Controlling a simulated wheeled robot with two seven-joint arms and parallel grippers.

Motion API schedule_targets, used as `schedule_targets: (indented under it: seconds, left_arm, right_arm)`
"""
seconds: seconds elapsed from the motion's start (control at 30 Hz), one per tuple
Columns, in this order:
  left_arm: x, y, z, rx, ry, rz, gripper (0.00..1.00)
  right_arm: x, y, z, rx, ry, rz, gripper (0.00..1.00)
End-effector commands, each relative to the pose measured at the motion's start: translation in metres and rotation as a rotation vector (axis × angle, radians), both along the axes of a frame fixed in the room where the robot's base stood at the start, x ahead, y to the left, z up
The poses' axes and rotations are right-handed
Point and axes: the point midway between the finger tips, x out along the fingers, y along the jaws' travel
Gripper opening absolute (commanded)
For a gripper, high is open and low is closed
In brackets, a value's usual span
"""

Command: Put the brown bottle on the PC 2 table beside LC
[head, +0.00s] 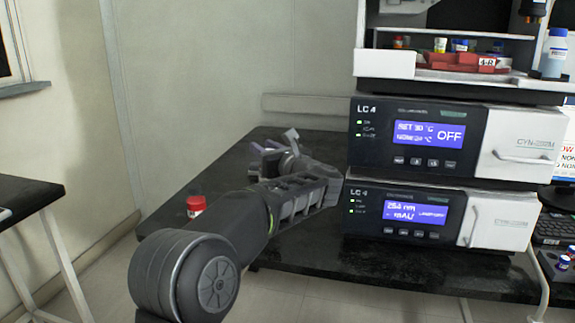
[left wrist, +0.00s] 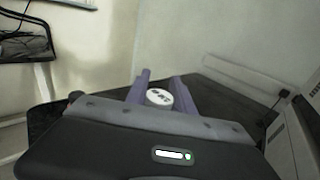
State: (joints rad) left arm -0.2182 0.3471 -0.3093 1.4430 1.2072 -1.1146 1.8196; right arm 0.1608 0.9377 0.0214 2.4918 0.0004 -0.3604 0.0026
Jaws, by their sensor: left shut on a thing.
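My left arm reaches over the black table (head: 262,138) to the left of the stacked LC units (head: 420,215). My left gripper (head: 268,152) is near the table's back part; in the left wrist view its two purple fingers (left wrist: 158,92) stand on either side of a round white cap (left wrist: 159,97) with dark print. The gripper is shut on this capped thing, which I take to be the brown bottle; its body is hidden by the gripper. I cannot tell whether its base touches the table. My right gripper is not in view.
A red-capped container (head: 196,207) stands on the table's left part, close to my left forearm. The LC stack edges the space on the right. A wall closes the back. Another dark table (head: 25,200) stands at far left, with a floor gap between.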

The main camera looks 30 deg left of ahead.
Motion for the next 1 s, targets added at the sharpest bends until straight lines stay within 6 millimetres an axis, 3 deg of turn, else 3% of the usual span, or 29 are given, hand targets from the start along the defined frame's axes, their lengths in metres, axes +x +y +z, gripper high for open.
schedule_targets:
  seconds: [0.37, 0.7, 1.0]
  left_arm:
    - [0.0, 0.0, -0.001, 0.0, -0.001, 0.0, 0.0]
    - [0.0, 0.0, -0.046, 0.001, 0.0, 0.0, 0.0]
    - [0.0, 0.0, -0.049, 0.0, -0.001, 0.0, 0.0]
  right_arm:
    - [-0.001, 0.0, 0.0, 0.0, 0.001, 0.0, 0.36]
    - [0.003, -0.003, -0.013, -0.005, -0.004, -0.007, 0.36]
    - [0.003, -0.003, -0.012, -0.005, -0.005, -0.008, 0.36]
